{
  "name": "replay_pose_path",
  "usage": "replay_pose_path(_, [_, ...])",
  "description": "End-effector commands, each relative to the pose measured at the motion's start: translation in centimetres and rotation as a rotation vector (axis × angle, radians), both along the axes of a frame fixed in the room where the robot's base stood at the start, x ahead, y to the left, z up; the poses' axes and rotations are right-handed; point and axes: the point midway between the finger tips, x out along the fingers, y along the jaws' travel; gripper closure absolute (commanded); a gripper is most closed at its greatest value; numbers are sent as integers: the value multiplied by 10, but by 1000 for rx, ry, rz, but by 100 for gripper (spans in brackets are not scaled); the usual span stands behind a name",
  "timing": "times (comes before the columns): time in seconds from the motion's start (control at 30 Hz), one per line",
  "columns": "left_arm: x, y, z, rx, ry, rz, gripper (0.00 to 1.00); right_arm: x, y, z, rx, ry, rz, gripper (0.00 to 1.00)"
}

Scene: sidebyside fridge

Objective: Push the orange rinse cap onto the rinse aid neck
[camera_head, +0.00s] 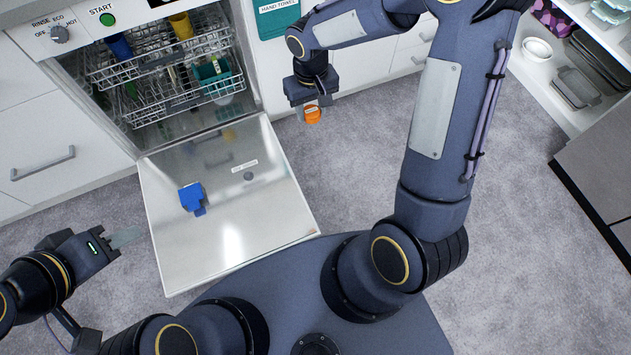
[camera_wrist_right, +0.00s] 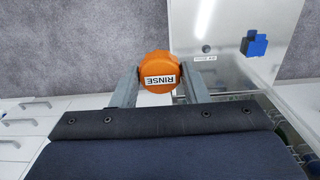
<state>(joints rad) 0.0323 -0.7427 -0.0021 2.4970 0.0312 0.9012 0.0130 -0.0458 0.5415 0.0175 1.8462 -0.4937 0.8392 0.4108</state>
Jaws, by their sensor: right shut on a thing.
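The orange rinse cap (camera_head: 312,115) is round, with a white label reading RINSE in the right wrist view (camera_wrist_right: 160,72). My right gripper (camera_head: 312,103) is shut on it, one finger on each side, and holds it in the air to the right of the open dishwasher door. The rinse aid neck appears as a small dark round spot (camera_head: 248,176) beside a white label on the door; it also shows in the right wrist view (camera_wrist_right: 206,49). The cap is apart from it. My left gripper (camera_head: 126,237) is empty, left of the door; its finger gap cannot be made out.
The dishwasher door (camera_head: 228,240) lies folded down, with a blue part (camera_head: 191,198) on it. Above it are racks (camera_head: 160,65) with cups and dishes. A drawer with a handle (camera_head: 43,163) is at left, an open shelf (camera_head: 573,60) at right. Grey floor is clear between.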

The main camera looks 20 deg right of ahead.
Motion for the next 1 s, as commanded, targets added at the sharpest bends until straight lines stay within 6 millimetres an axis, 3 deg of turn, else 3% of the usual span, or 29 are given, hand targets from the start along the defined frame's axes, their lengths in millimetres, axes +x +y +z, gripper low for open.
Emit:
replay_pose_path(0.03, [0, 0, -40, 0, 0, 0, 64, 0, 0, -43, 0, 1, 1, 76])
replay_pose_path(0.6, [0, 0, -250, 0, 0, 0, 64, -1, 0, -277, 0, 1, 1, 76])
replay_pose_path(0.8, [0, 1, -292, 0, -1, 0, 64, -1, 1, -324, 2, 0, 1, 76])
replay_pose_path(1.0, [0, 1, -302, 0, -1, 0, 64, -1, 1, -336, 2, 0, 1, 76])
